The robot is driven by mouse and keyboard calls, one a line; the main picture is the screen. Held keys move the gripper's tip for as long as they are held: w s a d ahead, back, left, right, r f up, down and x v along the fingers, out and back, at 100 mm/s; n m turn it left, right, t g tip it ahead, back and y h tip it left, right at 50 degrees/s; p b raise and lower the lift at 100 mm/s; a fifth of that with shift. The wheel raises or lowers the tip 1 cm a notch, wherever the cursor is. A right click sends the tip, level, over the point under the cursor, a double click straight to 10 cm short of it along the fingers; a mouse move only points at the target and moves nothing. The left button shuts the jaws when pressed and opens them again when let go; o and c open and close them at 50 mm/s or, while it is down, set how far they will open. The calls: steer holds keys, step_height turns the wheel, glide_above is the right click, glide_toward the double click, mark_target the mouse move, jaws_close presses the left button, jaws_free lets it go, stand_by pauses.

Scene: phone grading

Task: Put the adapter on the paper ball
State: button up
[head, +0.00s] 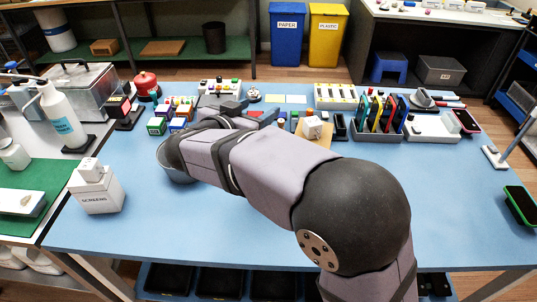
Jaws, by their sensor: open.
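A small pale block with a brownish mark (312,127) sits on a tan board right of my gripper. I cannot tell which of these, if either, is the adapter. I cannot clearly make out the paper ball. My gripper (252,112) is in the middle of the back part of the table, partly hidden by my arm. It is open, and I see nothing held in it.
The SCREENS box (97,196) stands at the table's left. Coloured small boxes (158,126) are left of my gripper. A rack of phones (380,117) and a white tray (433,128) are at the right. A green-edged phone (521,205) lies far right. The front of the blue table (230,232) is clear.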

step_height(320, 180, down, 16)
steer(key=shift+a+f, duration=0.1)
steer(key=shift+f, duration=0.15)
steer(key=shift+p+x, duration=0.35)
steer(key=shift+x, duration=3.35)
steer(key=shift+r, duration=0.1)
steer(key=c, duration=1.2)
steer(key=shift+r, duration=0.1)
step_height(320, 180, up, 10)
steer(key=shift+f+p, duration=0.1)
steer(key=shift+p, duration=0.25)
